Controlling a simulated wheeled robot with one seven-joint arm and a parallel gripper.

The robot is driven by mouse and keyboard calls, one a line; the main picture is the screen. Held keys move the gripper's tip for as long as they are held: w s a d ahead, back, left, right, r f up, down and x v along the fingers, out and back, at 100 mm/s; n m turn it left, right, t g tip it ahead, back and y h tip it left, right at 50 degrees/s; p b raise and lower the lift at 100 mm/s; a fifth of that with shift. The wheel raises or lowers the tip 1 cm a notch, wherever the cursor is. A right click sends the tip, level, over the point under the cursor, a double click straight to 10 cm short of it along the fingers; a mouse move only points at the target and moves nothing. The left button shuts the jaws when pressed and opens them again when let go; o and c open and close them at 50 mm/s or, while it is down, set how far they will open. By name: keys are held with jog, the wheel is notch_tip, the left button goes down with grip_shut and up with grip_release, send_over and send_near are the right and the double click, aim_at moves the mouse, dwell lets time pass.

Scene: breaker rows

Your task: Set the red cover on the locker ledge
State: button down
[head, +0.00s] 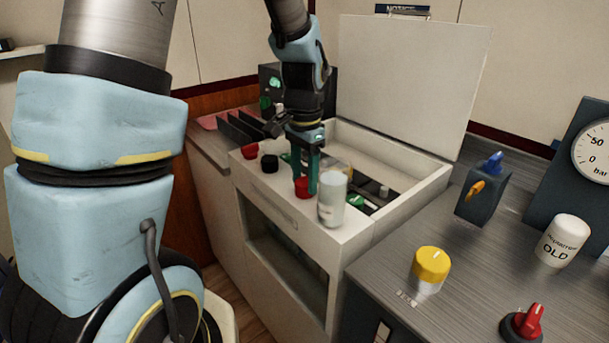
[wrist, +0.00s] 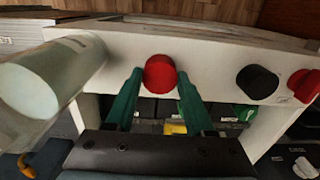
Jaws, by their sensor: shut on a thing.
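A red cover (head: 303,188) is between the green fingers of my gripper (head: 305,178), which is shut on it. The wrist view shows the cover (wrist: 160,73) held at the fingertips (wrist: 158,82). The cover is at the white front ledge (head: 334,238) of the open locker; whether it touches the ledge or hangs just above it I cannot tell. Another red cover (head: 250,151) and a black cover (head: 269,163) stand on the ledge to the left. The ledge (wrist: 212,62) runs across the wrist view.
A pale cylinder (head: 332,198) stands on the ledge close to the right of my gripper. The locker's lid (head: 410,80) is raised behind. Its open inside holds several small parts.

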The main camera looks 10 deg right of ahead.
aim_at(305, 181)
jog(key=shift+f, duration=0.1)
jog(key=shift+c, duration=1.3)
grip_release()
notch_tip(305, 181, up, 12)
jog(key=b, duration=0.1)
jog(key=s+a+f+n, duration=0.1)
jog(key=a+f+n, duration=0.2)
jog(key=a, duration=0.4)
jog(key=s+a+f+n+t, duration=0.1)
jog(key=a+f+n, duration=0.3)
jog(key=a, duration=0.3)
jog(key=s+a+f+n, duration=0.2)
jog(key=a+f+n, duration=0.1)
jog(key=a, duration=0.4)
jog(key=shift+f+n+t, duration=0.3)
jog(key=shift+f+n, duration=0.05)
jog(key=shift+n, duration=0.55)
jog(key=shift+w+a, duration=0.1)
